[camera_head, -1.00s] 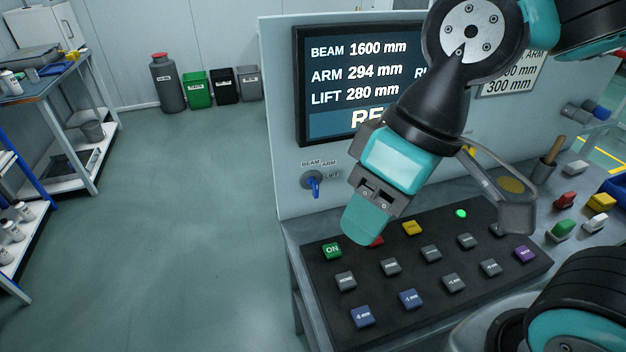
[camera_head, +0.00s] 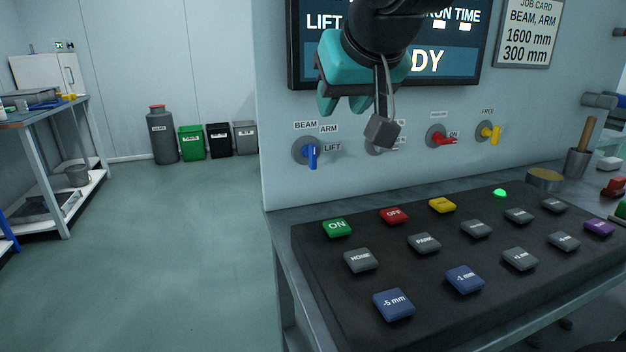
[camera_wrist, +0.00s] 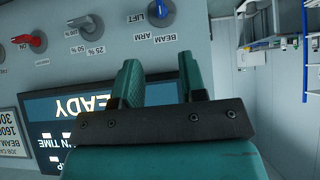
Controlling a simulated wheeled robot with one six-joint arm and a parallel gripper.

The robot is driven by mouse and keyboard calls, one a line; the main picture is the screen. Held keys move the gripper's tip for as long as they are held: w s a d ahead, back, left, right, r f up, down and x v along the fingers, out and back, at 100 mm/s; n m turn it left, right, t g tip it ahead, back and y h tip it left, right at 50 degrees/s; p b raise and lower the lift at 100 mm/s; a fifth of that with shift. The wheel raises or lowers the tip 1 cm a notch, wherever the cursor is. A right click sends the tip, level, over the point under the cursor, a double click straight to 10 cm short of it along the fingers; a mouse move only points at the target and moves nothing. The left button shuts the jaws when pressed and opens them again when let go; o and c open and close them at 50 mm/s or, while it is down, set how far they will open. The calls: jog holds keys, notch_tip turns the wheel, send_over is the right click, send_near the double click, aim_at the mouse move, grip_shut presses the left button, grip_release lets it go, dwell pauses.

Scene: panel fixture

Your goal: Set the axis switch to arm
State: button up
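The axis switch (camera_head: 311,153) is a blue handle on a round grey dial on the upright panel, with BEAM, ARM and LIFT labels around it. Its blue handle hangs downward in the head view; which label it is set to, I cannot tell. It also shows upside down at the top of the wrist view (camera_wrist: 160,10). My gripper (camera_head: 343,104) is in front of the panel, above and right of the switch in the head view, and apart from it. In the wrist view its two teal fingers (camera_wrist: 160,82) are spread, with nothing between them.
The display (camera_head: 455,62) is behind my gripper. A partly hidden switch, a red switch (camera_head: 443,138) and a yellow switch (camera_head: 489,133) are to the right. A black button board (camera_head: 330,262) lies below on the bench.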

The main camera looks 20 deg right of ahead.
aim_at(315, 151)
jog(key=b+x, duration=0.3)
jog(key=x, duration=1.4)
jog(key=shift+w, duration=0.15)
jog(key=shift+c, duration=0.4)
grip_shut()
